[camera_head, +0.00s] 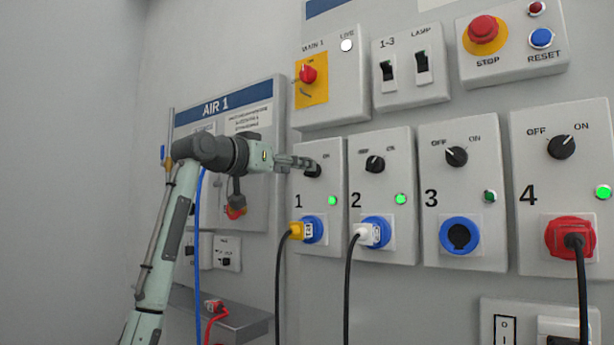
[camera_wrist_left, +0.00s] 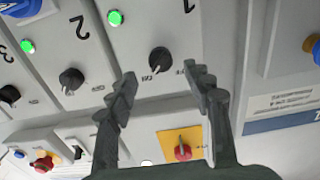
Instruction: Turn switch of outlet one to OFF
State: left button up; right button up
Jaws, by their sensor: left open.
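Outlet one is a grey box (camera_head: 318,240) marked 1, with a black rotary switch (camera_head: 313,171) near its top. In the left wrist view, seen upside down, the switch (camera_wrist_left: 160,60) shows whole, with its pointer toward the ON label. The outlet's green lamp (camera_head: 332,200) is lit. My left gripper (camera_head: 308,163) reaches in from the left and partly covers the switch and its OFF label in the head view. In the wrist view its fingers (camera_wrist_left: 160,78) are open, one to each side of the switch, with nothing held. Contact cannot be told. My right gripper is not in view.
Outlet two (camera_head: 368,200) is close on the right, with outlets three and four beyond. The red main switch (camera_head: 307,74) is above. The AIR 1 panel (camera_head: 262,190) is on the left. A yellow plug (camera_head: 297,231) with a black cable is below the switch.

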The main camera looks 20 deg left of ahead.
pick_arm(q)
jog(key=shift+x, duration=2.15)
jog(key=shift+c, duration=0.6)
jog(key=c, duration=1)
jog(key=shift+c, duration=0.2)
